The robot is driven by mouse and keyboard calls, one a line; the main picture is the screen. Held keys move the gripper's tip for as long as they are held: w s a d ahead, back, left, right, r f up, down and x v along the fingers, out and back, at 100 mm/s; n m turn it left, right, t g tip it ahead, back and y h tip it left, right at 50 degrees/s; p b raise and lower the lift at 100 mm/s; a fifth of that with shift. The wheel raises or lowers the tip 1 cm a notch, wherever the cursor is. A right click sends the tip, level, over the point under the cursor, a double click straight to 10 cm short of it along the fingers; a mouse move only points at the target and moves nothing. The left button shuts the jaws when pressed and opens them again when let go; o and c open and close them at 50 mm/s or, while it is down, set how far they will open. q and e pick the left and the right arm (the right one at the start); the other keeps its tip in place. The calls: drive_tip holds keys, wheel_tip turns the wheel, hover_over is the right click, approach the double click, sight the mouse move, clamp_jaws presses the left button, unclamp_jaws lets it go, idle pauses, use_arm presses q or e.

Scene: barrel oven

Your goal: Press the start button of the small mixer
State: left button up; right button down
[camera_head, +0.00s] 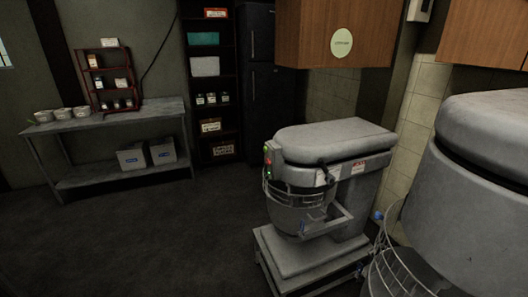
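The small mixer (335,145) is a grey machine standing on a low metal stand in the right half of the view. Its bowl (298,208) sits under the head behind a wire guard. On the left front edge of its head is a small control panel (268,160) with green and red buttons. The buttons are too small to read any labels. Neither of my grippers shows in this view.
A larger mixer (475,190) stands close at the right edge, beside the small one. A metal table (120,116) with bowls and a red rack stands at the back left. Wooden cabinets (335,30) hang above. The dark floor (150,240) at left is clear.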

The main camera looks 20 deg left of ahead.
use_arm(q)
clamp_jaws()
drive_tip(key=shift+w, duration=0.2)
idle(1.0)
